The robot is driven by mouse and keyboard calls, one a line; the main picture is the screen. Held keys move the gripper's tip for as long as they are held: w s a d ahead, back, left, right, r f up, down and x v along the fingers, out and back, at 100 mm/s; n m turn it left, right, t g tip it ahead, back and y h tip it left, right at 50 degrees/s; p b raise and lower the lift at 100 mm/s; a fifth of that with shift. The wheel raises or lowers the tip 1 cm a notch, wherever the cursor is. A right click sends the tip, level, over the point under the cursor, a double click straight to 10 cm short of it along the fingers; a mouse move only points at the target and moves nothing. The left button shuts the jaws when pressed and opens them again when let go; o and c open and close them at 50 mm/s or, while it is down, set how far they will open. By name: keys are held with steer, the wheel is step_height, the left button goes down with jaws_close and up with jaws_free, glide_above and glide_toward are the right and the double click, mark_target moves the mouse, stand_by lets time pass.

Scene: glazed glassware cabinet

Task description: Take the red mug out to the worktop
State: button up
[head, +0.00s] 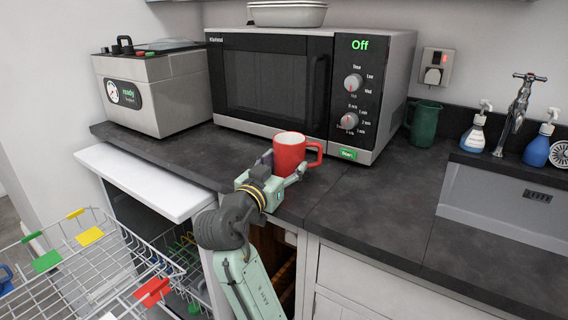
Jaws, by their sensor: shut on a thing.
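The red mug (289,154) is upright at the front part of the dark worktop (365,207), in front of the microwave. Its handle points right and its pale inside shows at the top. My gripper (279,172) is at the mug's near side, shut on it. One finger shows at the mug's left and the other at its lower right, below the handle. The mug's base is partly hidden by my gripper, so I cannot tell whether it touches the worktop.
A microwave (270,82) stands close behind the mug. A grey box appliance (160,90) is at the left, a green jug (425,122) and a sink (500,205) at the right. A wire rack (75,275) juts out at the lower left. Worktop right of the mug is clear.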

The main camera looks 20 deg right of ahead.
steer(key=o, duration=1.6)
steer(key=shift+f, duration=0.1)
steer(key=shift+s, duration=0.1)
steer(key=v, duration=1.2)
